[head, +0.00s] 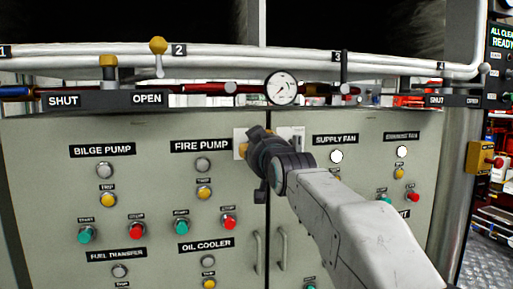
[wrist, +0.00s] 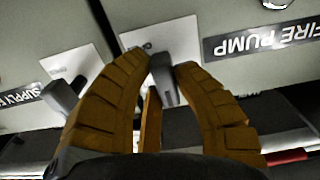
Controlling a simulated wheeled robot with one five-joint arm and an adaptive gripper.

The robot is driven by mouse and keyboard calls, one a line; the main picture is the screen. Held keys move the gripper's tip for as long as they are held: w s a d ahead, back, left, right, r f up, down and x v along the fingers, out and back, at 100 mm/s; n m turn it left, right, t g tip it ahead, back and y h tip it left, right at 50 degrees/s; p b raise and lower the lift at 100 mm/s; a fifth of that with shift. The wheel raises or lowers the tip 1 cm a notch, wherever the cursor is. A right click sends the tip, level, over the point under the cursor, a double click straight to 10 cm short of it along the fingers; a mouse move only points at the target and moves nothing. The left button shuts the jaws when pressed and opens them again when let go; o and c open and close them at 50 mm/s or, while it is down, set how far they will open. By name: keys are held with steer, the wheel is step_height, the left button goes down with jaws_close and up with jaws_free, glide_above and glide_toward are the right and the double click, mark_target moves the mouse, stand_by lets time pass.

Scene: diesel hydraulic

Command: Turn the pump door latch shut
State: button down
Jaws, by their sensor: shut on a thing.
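The pump door latch (wrist: 163,78) is a dark grey handle on a pale plate (wrist: 178,30) beside the FIRE PUMP label, seen in the wrist view. My gripper (wrist: 164,64) has its two orange-brown fingers on either side of this handle, shut on it. In the head view my gripper (head: 250,143) is at the cabinet's middle seam, right of the FIRE PUMP label (head: 201,146). It hides the latch there; only the edge of the pale plate (head: 238,136) shows.
A similar latch (wrist: 62,95) on its own plate is close beside my gripper. Pipes with valve handles and a gauge (head: 282,87) run above the doors. Buttons and lamps cover the door fronts. Two vertical door handles (head: 259,252) are below my gripper.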

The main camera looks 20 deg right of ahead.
steer(key=shift+a+r, duration=0.1)
steer(key=c, duration=0.9)
jaws_free()
steer(key=shift+c, duration=0.2)
steer(key=s, duration=1.2)
steer(key=s+b, duration=0.2)
steer(key=s, duration=0.6)
steer(key=shift+a, duration=0.1)
